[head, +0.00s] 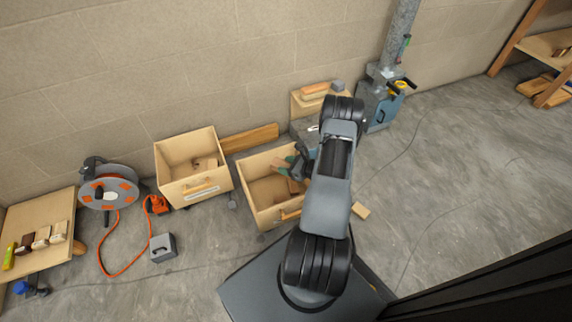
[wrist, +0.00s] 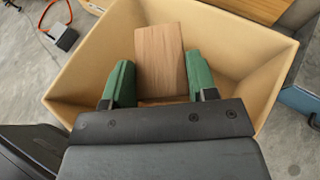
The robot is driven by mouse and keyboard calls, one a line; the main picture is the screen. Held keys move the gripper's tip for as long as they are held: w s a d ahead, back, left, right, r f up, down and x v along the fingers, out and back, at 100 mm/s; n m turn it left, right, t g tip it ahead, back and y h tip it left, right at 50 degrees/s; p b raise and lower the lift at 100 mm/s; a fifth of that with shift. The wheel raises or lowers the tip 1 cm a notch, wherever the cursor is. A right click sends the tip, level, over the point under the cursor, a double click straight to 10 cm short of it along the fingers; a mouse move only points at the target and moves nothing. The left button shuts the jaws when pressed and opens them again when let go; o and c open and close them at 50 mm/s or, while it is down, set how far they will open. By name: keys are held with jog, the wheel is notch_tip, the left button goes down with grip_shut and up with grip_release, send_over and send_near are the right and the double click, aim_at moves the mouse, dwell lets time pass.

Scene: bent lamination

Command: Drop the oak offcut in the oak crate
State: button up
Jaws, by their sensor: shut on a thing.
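My gripper (wrist: 160,85) is shut on a flat brown wooden block, the oak offcut (wrist: 160,58), between its green-padded fingers. In the head view my gripper (head: 286,164) is over the right-hand of two open wooden crates, and the arm hides part of it. This crate (head: 262,214) also fills most of the wrist view (wrist: 85,70), with the offcut within its outline. I cannot tell how far the offcut is above the crate's floor. The other crate (head: 205,188) stands to the left with wood pieces inside. Neither crate's label is readable, so I cannot tell which is oak.
A cable reel (head: 108,188) with an orange cord and a small grey box (head: 163,247) lie to the left. A plank (head: 250,137) lies behind the crates. The floor further right is mostly clear.

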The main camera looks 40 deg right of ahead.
jog(key=shift+f+b, duration=0.75)
jog(key=shift+f, duration=0.7)
jog(key=o, duration=1)
jog(key=shift+p+v, duration=2.3)
jog(key=shift+v, duration=4.6)
